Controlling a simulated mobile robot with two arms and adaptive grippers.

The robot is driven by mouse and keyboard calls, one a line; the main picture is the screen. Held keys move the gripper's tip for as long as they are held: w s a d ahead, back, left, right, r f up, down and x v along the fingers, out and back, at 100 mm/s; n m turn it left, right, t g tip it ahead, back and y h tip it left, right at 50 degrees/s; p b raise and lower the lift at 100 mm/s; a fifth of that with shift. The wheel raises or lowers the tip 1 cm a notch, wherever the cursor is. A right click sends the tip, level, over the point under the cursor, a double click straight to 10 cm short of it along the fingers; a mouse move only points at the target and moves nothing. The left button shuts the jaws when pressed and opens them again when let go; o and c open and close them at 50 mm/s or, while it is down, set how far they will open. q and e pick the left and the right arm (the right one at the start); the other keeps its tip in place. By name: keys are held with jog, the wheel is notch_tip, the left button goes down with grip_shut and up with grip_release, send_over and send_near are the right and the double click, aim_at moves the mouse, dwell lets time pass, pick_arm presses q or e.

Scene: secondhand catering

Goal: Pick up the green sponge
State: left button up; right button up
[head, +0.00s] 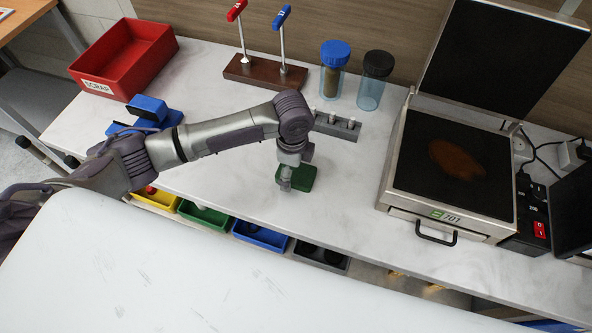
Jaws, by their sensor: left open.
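The green sponge (303,178) lies on the white countertop near the middle of the head view. My left arm reaches in from the left, and its gripper (286,185) points down over the left part of the sponge. The gripper hides part of the sponge. The gripper is open; whether its fingers touch the sponge cannot be told from this angle. My right gripper is not in view.
A grey block with pegs (337,125) stands just behind the sponge. A red SCRAP bin (125,58), blue blocks (150,108), a lever stand (264,72) and two jars (335,68) sit around. An open grill (450,165) stands right. Coloured bins (262,236) sit below the front edge.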

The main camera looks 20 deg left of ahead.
pick_arm(q)
jog(key=shift+f, duration=0.45)
jog(key=shift+c, duration=0.3)
jog(key=c, duration=0.7)
jog(key=shift+c, duration=0.2)
jog(key=shift+r, duration=0.15)
